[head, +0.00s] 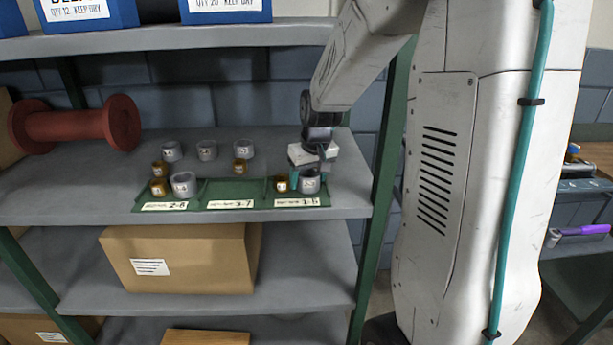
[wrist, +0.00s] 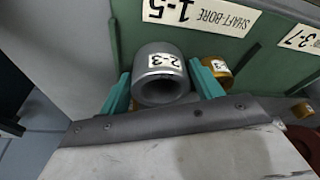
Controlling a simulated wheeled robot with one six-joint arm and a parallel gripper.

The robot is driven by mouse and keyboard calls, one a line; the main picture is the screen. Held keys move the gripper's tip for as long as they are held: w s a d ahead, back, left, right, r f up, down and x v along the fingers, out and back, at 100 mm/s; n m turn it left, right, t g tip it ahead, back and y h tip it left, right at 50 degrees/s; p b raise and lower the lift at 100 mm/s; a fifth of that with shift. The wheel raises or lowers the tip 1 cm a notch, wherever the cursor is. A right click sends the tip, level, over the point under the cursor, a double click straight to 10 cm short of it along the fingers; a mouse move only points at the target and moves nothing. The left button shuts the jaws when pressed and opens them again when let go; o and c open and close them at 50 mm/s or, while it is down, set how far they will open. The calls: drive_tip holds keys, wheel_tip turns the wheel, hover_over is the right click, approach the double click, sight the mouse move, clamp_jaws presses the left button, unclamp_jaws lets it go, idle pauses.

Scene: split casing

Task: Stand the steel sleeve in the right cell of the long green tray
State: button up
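The long green tray (head: 232,189) lies along the front of the upper shelf, with three labelled cells. Its right cell has a front label (head: 297,202), which also shows upside down in the wrist view (wrist: 200,14). The grey steel sleeve (head: 310,184) is upright at the right cell, and its open end and "2-3" label show in the wrist view (wrist: 160,62). My gripper (head: 306,178) is over the right cell, its teal fingers (wrist: 165,86) on either side of the sleeve. I cannot tell whether both fingers press on it. The sleeve's bottom is hidden.
A brass piece (head: 281,184) is left of the sleeve in the right cell. The left cell holds a grey ring (head: 183,184) and a brass piece (head: 159,187); the middle cell is empty. Several rings stand behind the tray. A green shelf post (head: 386,150) is close right.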

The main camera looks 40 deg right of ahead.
sight(313, 178)
drive_tip(key=shift+r, duration=0.2)
drive_tip(key=v, duration=0.2)
drive_tip(key=s+v, duration=0.1)
drive_tip(key=v, duration=0.2)
drive_tip(key=shift+a, duration=0.1)
drive_tip(key=s+a, duration=0.2)
drive_tip(key=s, duration=0.8)
drive_tip(key=s+a+r+n+g, duration=0.1)
drive_tip(key=s+a+r, duration=0.1)
drive_tip(key=s+a, duration=0.5)
drive_tip(key=s+a+r+n, duration=0.1)
drive_tip(key=s+a+r, duration=0.2)
drive_tip(key=s+a, duration=0.4)
drive_tip(key=shift+s+a+r+g+y, duration=0.3)
drive_tip(key=shift+s+g, duration=0.1)
drive_tip(key=shift+s, duration=0.1)
